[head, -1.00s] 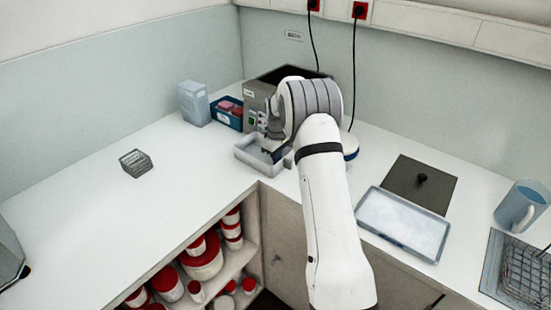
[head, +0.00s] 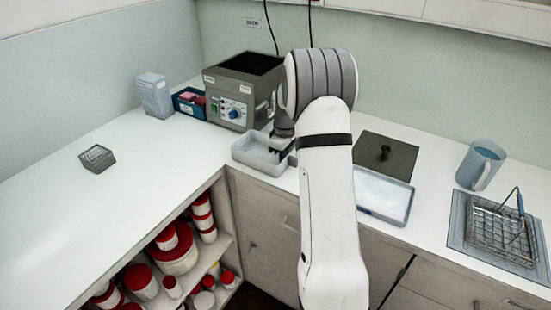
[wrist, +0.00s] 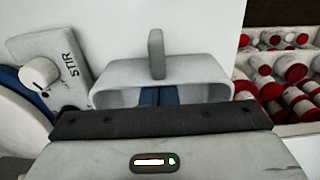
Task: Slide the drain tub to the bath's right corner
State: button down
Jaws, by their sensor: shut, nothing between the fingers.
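The drain tub (head: 250,158), a shallow pale grey open tray, sits on the counter in front of the right part of the bath. The bath (head: 225,85) is a dark grey box with a control panel and blue knob; its right front corner is partly hidden by my arm. My gripper (head: 280,149) is low at the tub's right side, shut and empty; whether it touches the tub is unclear. In the wrist view a pale tub-like form (wrist: 195,72) with an upright grey tab lies just ahead of the gripper.
A white tray (head: 385,195), a dark plate (head: 385,155), a jug (head: 481,165) and a wire basket (head: 500,228) stand to the right. Below the counter edge are red-lidded jars (head: 175,250). The left counter is mostly clear.

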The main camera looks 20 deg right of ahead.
jog(key=shift+w, duration=0.1)
jog(key=s+a+r+m, duration=0.1)
jog(key=s+a+r, duration=0.2)
jog(key=r, duration=0.3)
jog(key=s+a+r, duration=0.2)
jog(key=s+r, duration=0.1)
jog(key=r, duration=0.4)
jog(key=s+a+m+t, duration=0.1)
jog(key=s+a+m, duration=0.2)
jog(key=s, duration=0.9)
jog(key=s+a+m+t, duration=0.1)
jog(key=s+a+m, duration=0.2)
jog(key=s+a, duration=0.5)
jog(key=s, duration=0.4)
jog(key=shift+s+a+r+t+b, duration=0.3)
jog(key=shift+s+a+r+t, duration=0.05)
jog(key=shift+s+t, duration=0.05)
